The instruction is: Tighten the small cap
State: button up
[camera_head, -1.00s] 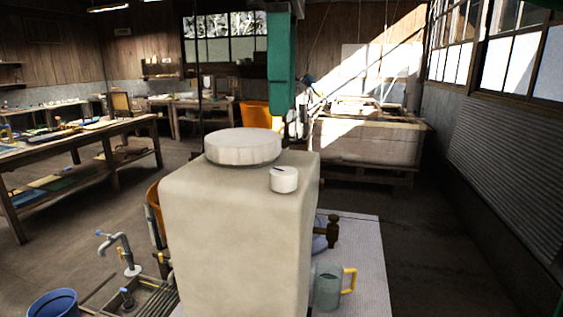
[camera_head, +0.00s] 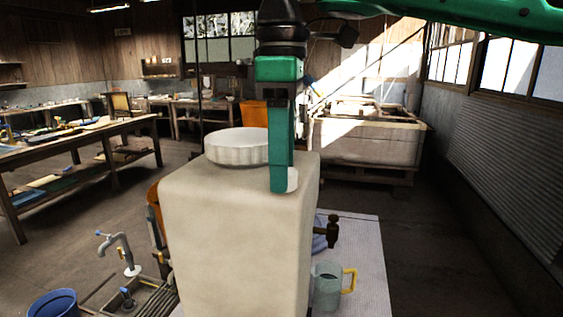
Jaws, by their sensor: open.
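The small cap (camera_head: 293,180) is white and sits on the top of a beige tank (camera_head: 235,240), near its front right edge. Most of the cap is hidden behind my gripper (camera_head: 279,188); only its right side shows. My gripper points down, with a green finger in front of the cap. The jaws are open. The second finger is hidden in this view, so I cannot tell whether the fingers straddle the cap or touch it. A large white lid (camera_head: 235,147) sits on the tank to the left of the gripper.
A brass tap (camera_head: 333,231) sticks out on the tank's right side, above a pale mat (camera_head: 362,270) with a grey-green jug (camera_head: 326,290). A standing faucet (camera_head: 118,250) and blue bucket (camera_head: 55,304) are at lower left. Floor at right is clear.

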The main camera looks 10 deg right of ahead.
jog(key=shift+c, duration=0.2)
jog(key=c, duration=1)
jog(key=shift+m, duration=0.3)
jog(key=m, duration=0.2)
jog(key=shift+m, duration=0.4)
jog(key=m, duration=0.3)
jog(key=shift+m, duration=0.3)
jog(key=m, duration=0.3)
jog(key=shift+d+f, duration=0.1)
jog(key=shift+f+m, duration=0.1)
jog(key=shift+m, duration=1.9)
jog(key=shift+s, duration=0.1)
